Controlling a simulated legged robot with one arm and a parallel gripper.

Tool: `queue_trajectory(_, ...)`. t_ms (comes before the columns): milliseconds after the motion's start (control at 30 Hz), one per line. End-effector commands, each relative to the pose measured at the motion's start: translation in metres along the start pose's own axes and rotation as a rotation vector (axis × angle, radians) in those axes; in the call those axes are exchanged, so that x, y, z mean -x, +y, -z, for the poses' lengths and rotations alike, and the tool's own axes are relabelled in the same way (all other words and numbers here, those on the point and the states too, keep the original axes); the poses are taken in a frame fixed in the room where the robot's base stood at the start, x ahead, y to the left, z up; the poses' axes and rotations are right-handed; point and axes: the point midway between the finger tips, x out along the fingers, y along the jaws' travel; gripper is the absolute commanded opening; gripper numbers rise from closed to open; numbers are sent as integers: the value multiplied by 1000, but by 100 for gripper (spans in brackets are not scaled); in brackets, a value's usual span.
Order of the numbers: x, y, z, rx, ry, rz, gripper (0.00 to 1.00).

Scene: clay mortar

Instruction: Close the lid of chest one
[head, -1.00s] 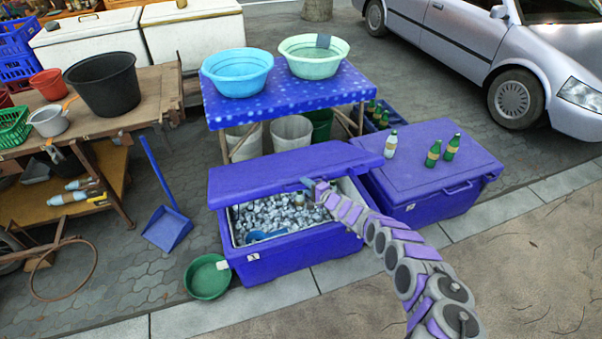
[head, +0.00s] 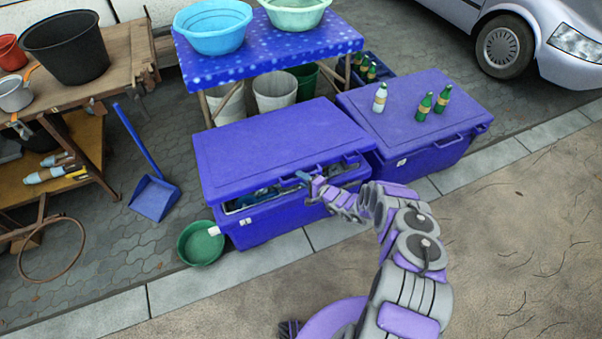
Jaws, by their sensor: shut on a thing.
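A purple-blue chest with its lid part open stands at the centre, which I take for chest one; its body (head: 270,228) faces me. Its lid (head: 275,150) slopes low over the box, with a narrow gap along the front where a little of the ice inside shows. My gripper (head: 304,178) is at the lid's front edge, right of the middle, and is shut on that edge. The fingertips are small and partly hidden. A second purple chest (head: 425,150) stands close on the right with its lid down.
Bottles (head: 424,106) stand on the right chest. A green basin (head: 200,244) sits at the front left corner of the open chest. A blue table (head: 290,50) with basins stands behind. The pavement in front is clear.

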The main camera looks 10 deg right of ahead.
Motion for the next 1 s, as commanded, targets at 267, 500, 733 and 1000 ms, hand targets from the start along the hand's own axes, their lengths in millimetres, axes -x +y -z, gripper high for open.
queue_trajectory(267, 1, 0, 0, 1, 0, 2, 0)
queue_trajectory(500, 1, 0, 1, 2, 1, 2, 36)
queue_trajectory(733, 1, -1, 1, 2, 2, 3, 46)
queue_trajectory(1000, 10, -2, 1, 1, 2, 1, 46)
